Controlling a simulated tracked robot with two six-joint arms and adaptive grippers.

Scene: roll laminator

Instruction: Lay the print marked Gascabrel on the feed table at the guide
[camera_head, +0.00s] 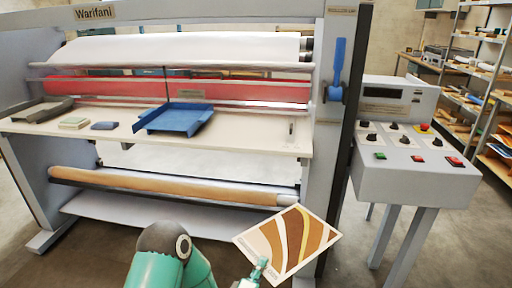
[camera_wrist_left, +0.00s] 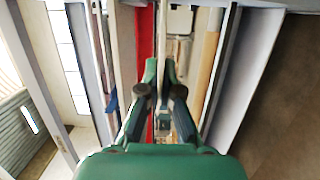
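The print (camera_head: 298,238), a card with brown, orange and cream wavy bands and a pale border, hangs in front of the laminator's lower right side. Small lettering along its near left edge is too small to read. My left gripper (camera_head: 262,266) is at that near edge, shut on the print; in the left wrist view its fingers (camera_wrist_left: 163,75) are close together and the print's face cannot be made out. The cream feed table (camera_head: 240,141) is beyond and above, left of the print. A small upright fitting (camera_head: 291,130), perhaps the guide, is near its right end. My right gripper is not in view.
A control console (camera_head: 400,180) stands at right, past the side frame (camera_head: 326,150).

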